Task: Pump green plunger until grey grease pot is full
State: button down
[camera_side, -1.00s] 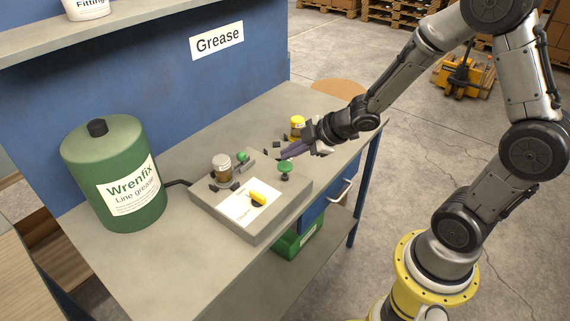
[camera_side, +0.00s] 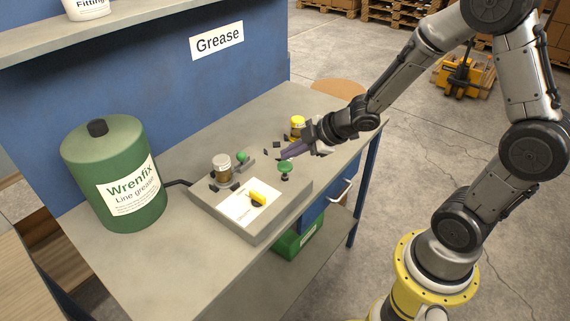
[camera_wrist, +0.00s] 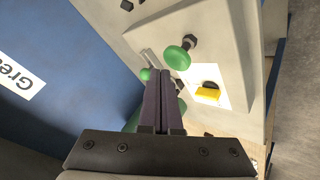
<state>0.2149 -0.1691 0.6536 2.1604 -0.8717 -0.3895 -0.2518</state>
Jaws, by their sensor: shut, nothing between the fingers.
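The green plunger (camera_side: 285,167) is a mushroom-shaped knob on a dark stem, standing at the right side of the grey pump base (camera_side: 215,213). It also shows in the wrist view (camera_wrist: 177,57). The grease pot (camera_side: 222,168) is a small clear jar with a greyish top and brownish content, held between dark clamps at the base's left; its exact fill level is too small to read. My gripper (camera_side: 286,153) is shut and empty, its tips just behind and above the plunger in the side view. In the wrist view its fingers (camera_wrist: 158,72) point beside the plunger, apart from it.
A green ball-topped lever (camera_side: 243,156) and a yellow knob (camera_side: 258,197) sit on the base. A yellow-topped jar (camera_side: 297,124) stands behind, near my wrist. A large green grease drum (camera_side: 112,180) stands left, joined by a hose. The front bench is clear.

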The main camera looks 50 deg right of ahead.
aim_at(288, 165)
jog(key=shift+f, duration=0.2)
dwell(0.5)
jog(key=shift+f, duration=0.2)
jog(key=shift+s+f, duration=0.1)
jog(key=shift+f, duration=1.35)
dwell(1.4)
jog(key=shift+r, duration=1.8)
jog(key=shift+r, duration=0.1)
jog(key=shift+r, duration=2.45)
